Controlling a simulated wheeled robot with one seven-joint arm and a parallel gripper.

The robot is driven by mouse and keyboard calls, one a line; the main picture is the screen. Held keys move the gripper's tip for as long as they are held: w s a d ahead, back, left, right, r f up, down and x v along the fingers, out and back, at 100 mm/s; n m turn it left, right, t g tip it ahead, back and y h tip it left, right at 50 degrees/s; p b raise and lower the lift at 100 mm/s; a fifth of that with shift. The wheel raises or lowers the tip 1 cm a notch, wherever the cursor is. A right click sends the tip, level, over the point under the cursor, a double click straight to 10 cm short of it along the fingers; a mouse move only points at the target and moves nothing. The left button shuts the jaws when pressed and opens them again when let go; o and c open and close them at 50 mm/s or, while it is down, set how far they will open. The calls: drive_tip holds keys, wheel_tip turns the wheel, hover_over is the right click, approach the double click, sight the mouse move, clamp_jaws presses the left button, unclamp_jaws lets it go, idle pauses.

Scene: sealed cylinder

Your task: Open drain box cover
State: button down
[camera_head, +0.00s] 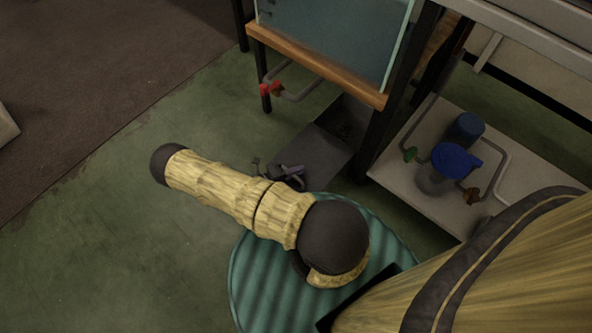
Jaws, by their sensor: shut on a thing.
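The drain box (346,117) is low on the floor below the wooden-edged tank stand, with a dark opening at its far part. A flat grey panel, which looks like its cover (322,149), lies on the near side. My gripper (284,171) is at the cover's near left edge, beyond my yellow forearm. It is shut on what appears to be this edge. The exact contact is small, dark and partly hidden by my arm, and I cannot tell how far the cover is raised.
A glass tank (335,35) stands above on dark legs, with a red-handled pipe (271,88) below. The green floor (90,240) at left is clear.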

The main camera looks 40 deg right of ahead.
drive_tip(key=shift+f, duration=0.1)
drive_tip(key=c, duration=1.5)
unclamp_jaws()
drive_tip(key=shift+o, duration=0.2)
drive_tip(key=p+v, duration=0.3)
drive_tip(key=v, duration=1.4)
drive_tip(key=shift+a+p, duration=0.25)
drive_tip(key=shift+p, duration=0.15)
